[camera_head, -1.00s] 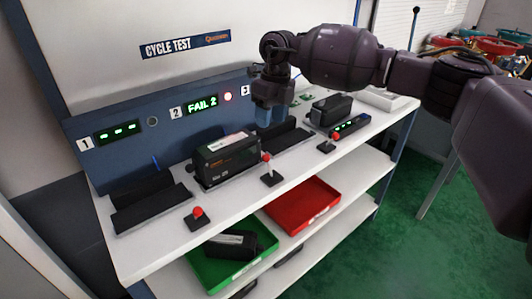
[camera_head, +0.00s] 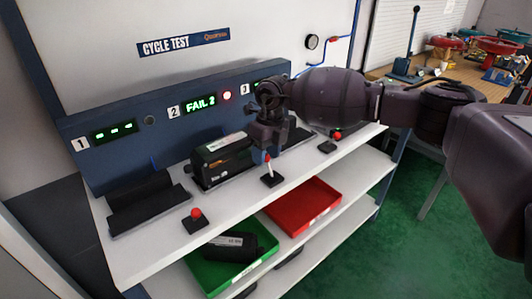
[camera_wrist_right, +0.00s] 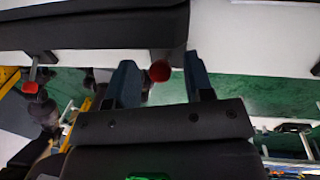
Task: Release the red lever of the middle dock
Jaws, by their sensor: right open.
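The middle dock's lever, with a red knob (camera_head: 267,158) on a black base (camera_head: 272,180), stands at the front of the white bench. A black valve positioner (camera_head: 222,160) sits in the middle dock, under the green "FAIL 2" display (camera_head: 201,104) and a lit red lamp (camera_head: 228,96). My right gripper (camera_head: 265,147) is open and points down at the lever. In the right wrist view the red knob (camera_wrist_right: 159,71) shows between the two blue-grey fingers of the gripper (camera_wrist_right: 160,64), with space visible on both sides. My left gripper is not in view.
Another red lever (camera_head: 195,214) stands before the empty left dock (camera_head: 150,210), and one (camera_head: 336,135) before the right dock. Below are a green tray (camera_head: 270,240) holding a black unit (camera_head: 228,246) and a red tray (camera_head: 303,206). My right arm hides part of the right dock.

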